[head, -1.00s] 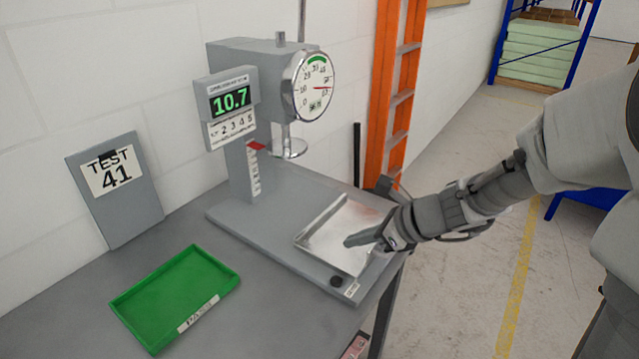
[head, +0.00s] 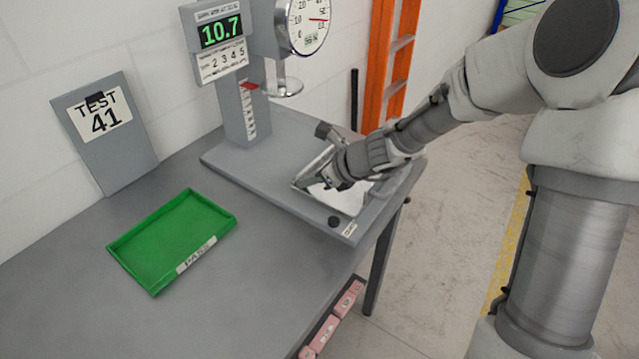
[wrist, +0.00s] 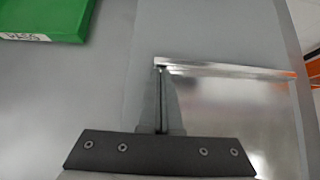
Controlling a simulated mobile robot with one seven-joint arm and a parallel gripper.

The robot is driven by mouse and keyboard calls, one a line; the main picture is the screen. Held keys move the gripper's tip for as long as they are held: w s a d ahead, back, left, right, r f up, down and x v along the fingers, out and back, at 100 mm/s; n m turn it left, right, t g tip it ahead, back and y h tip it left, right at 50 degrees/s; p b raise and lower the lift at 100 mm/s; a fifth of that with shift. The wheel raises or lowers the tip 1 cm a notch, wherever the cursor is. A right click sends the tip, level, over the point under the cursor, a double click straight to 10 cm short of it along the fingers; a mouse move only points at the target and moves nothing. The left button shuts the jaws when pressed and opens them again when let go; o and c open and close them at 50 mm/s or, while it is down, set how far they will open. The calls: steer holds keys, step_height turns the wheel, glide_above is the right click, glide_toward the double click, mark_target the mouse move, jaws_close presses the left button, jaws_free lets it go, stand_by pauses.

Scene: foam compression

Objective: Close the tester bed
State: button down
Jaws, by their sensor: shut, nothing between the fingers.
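The tester bed (head: 346,201) is a shiny, shallow metal tray with a raised rim, lying on the grey tester base (head: 262,188). It also shows in the wrist view (wrist: 235,105), to the right of my fingers. My gripper (head: 308,184) is shut and empty, low at the bed's left corner. In the wrist view the closed fingertips (wrist: 161,72) are at the rim corner. I cannot tell whether they touch it. My arm hides the bed's far right part. The round plate (head: 285,88) of the tester hangs above the base, behind the bed.
A green tray (head: 175,240) lies left of the tester, with clear table between. A "TEST 41" board (head: 105,135) leans on the wall. The tester's display (head: 221,31) reads 10.7. A black knob (head: 334,221) is at the base's front. An orange ladder (head: 388,75) stands behind.

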steer(key=shift+w+a, duration=0.1)
steer(key=shift+a, duration=0.05)
steer(key=w+a+p, duration=0.3)
steer(key=a, duration=0.2)
steer(key=w+a+p, duration=0.3)
steer(key=a, duration=0.2)
steer(key=w+a+p, duration=0.3)
steer(key=w+a, duration=0.1)
steer(key=a, duration=0.1)
steer(key=shift+r, duration=0.2)
steer(key=shift+w+a+f+p, duration=0.1)
steer(key=shift+w+a+p, duration=0.25)
steer(key=shift+a, duration=0.3)
